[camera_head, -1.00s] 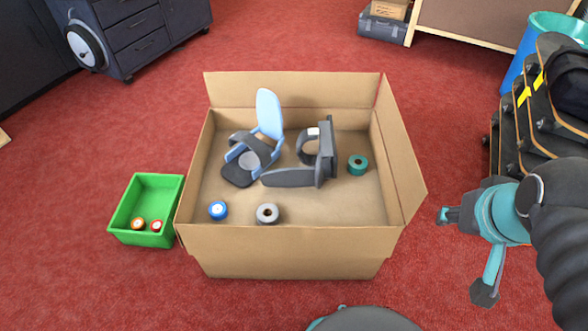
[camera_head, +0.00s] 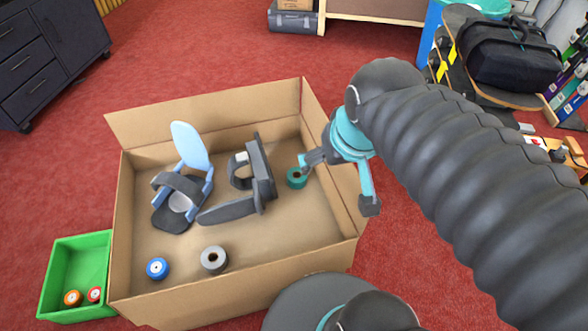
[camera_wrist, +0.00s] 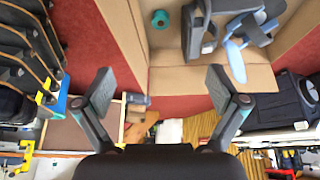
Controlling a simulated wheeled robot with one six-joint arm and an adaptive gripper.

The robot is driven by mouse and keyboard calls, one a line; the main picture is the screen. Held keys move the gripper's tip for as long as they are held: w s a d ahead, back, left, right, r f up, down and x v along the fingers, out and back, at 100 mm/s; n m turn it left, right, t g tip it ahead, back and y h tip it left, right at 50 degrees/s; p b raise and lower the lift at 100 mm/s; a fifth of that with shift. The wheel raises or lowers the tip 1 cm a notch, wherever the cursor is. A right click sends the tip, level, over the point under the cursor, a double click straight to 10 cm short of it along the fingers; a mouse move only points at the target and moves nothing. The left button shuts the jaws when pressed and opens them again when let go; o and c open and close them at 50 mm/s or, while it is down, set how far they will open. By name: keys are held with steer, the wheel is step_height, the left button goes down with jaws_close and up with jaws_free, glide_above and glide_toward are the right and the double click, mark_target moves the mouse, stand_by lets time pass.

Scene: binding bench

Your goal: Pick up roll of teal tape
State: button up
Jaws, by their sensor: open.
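The roll of teal tape (camera_head: 297,178) lies in the right part of the open cardboard box (camera_head: 255,278), beside a dark grey stapler-like tool. It also shows near the top of the wrist view (camera_wrist: 160,19). My gripper (camera_head: 336,183) is over the right side of the box, close to the tape roll in the head view. In the wrist view my gripper (camera_wrist: 160,85) has its two fingers wide apart, with nothing between them. The tape lies beyond the fingertips and apart from them.
In the box are a grey and black tool (camera_head: 252,180), a blue and black tool (camera_head: 184,180), a blue roll (camera_head: 158,269) and a grey roll (camera_head: 214,259). A green bin (camera_head: 52,285) with two small rolls stands left. Skateboards (camera_head: 452,45) stand at the upper right.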

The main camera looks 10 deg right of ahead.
steer(key=w+f+n+g, duration=0.1)
steer(key=w+g, duration=0.1)
steer(key=w, duration=0.7)
steer(key=n+g, duration=0.3)
steer(key=g, duration=0.2)
glide_above(297, 174)
steer(key=w+a, duration=0.1)
steer(key=w, duration=0.1)
step_height(297, 174, down, 23)
steer(key=shift+h, duration=0.3)
steer(key=f, duration=0.5)
steer(key=s+f, duration=0.1)
steer(key=f, duration=0.2)
steer(key=shift+d+b, duration=0.1)
steer(key=shift+b, duration=0.3)
steer(key=shift+s+d+f, duration=0.15)
steer(key=shift+s+f, duration=0.05)
steer(key=shift+f, duration=0.65)
steer(key=shift+s+d+f, duration=0.1)
steer(key=shift+s+f, duration=0.1)
steer(key=shift+f, duration=0.7)
steer(key=shift+s+d+f, duration=0.15)
steer(key=shift+s+f, duration=0.05)
steer(key=shift+f, duration=0.65)
steer(key=c, duration=1.3)
